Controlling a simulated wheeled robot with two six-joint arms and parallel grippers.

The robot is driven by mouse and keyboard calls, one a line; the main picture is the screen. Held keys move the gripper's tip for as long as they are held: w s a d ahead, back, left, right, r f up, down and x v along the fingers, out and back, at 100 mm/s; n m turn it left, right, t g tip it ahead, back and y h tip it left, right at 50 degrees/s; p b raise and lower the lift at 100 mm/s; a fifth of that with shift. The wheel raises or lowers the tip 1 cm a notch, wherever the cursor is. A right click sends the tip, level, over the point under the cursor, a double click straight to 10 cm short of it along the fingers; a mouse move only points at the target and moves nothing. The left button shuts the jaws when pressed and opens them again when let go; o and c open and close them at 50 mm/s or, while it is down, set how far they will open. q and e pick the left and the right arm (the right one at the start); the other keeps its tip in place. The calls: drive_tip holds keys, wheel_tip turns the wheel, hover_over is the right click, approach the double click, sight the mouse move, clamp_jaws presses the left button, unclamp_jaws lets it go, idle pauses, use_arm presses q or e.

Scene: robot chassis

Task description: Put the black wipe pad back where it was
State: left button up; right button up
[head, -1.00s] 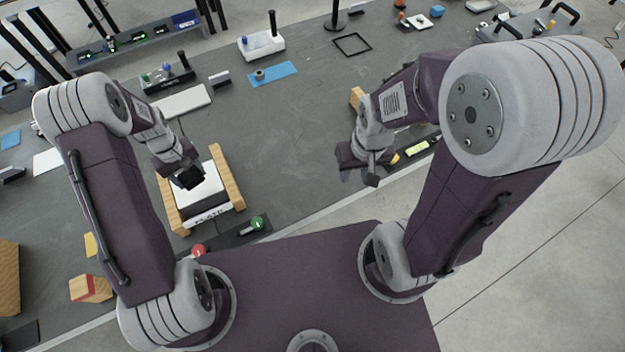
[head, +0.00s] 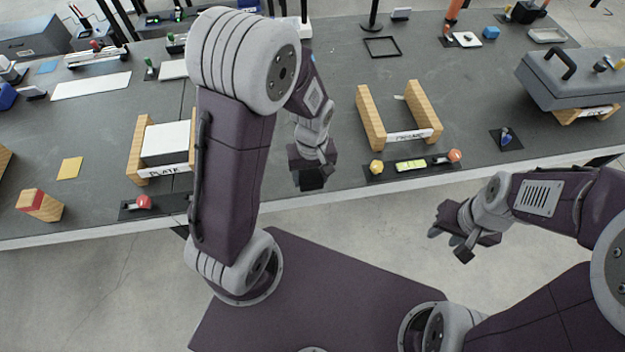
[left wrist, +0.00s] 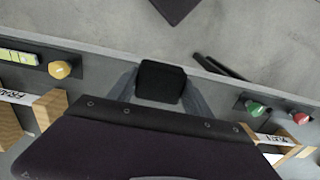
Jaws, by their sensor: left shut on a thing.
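The black wipe pad (head: 312,181) is a small dark block held at the tips of my left gripper (head: 312,168). It also shows in the left wrist view (left wrist: 160,82) between the two grey fingers, which are shut on it. In the head view the left gripper hangs over the bench's front part, between the PLATE and FRAME stands. My right gripper (head: 458,243) is in front of the bench, over the floor as seen in the head view. No object shows in it, and its finger gap is unclear.
The PLATE stand (head: 158,172) holds a white plate between wooden blocks. The FRAME stand (head: 410,136) has two wooden rails. A strip (head: 388,170) with yellow and red knobs lies before it. A thin black square outline (head: 382,46) lies farther back.

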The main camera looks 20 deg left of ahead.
use_arm(q)
drive_tip(key=shift+a+f, duration=0.25)
drive_tip(key=shift+a, duration=0.2)
drive_tip(key=w+a+f, duration=0.2)
drive_tip(key=a, duration=0.1)
drive_tip(key=w+a+f, duration=0.2)
drive_tip(key=w+a, duration=0.1)
drive_tip(key=w+a+f, duration=0.2)
drive_tip(key=f, duration=0.1)
drive_tip(key=shift+w+a+p, duration=0.25)
drive_tip(key=shift+a+p, duration=0.15)
wheel_tip(320, 180, down, 3)
drive_tip(key=shift+s+d+f, duration=0.1)
drive_tip(key=shift+d+f, duration=0.05)
drive_tip(key=shift+f, duration=0.35)
drive_tip(key=shift+f, duration=0.15)
drive_tip(key=o, duration=1.5)
drive_tip(key=shift+c, duration=0.2)
